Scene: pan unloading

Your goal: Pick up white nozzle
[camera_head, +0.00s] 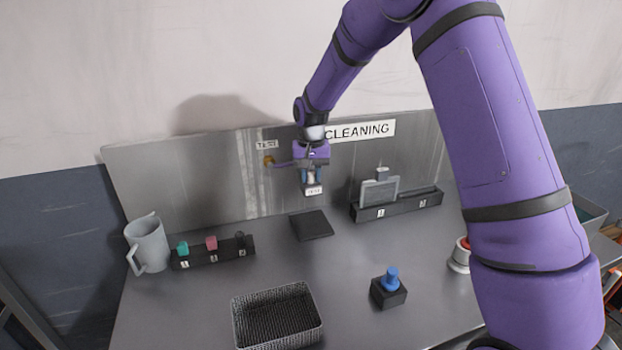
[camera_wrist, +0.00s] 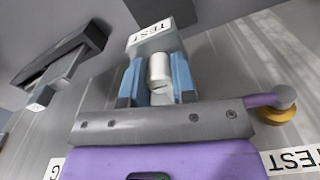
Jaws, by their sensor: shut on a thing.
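The white nozzle (camera_wrist: 159,68) is a short white cylinder between the blue fingers of my gripper (camera_wrist: 157,82) in the wrist view. The fingers are shut on it from both sides. In the head view my gripper (camera_head: 312,177) points down in front of the metal back panel, and the nozzle is small and mostly hidden by the fingers. A pale block marked TEST (camera_wrist: 150,40) shows just beyond the fingertips. The block also shows under the gripper in the head view (camera_head: 313,190). I cannot tell whether the nozzle and block are joined.
A dark flat pad (camera_head: 311,226) lies below the gripper. A wire basket (camera_head: 278,341) and a black block with a blue knob (camera_head: 389,291) stand nearer. A grey jug (camera_head: 147,245) stands left. A black rack (camera_head: 398,206) stands right. The middle table is clear.

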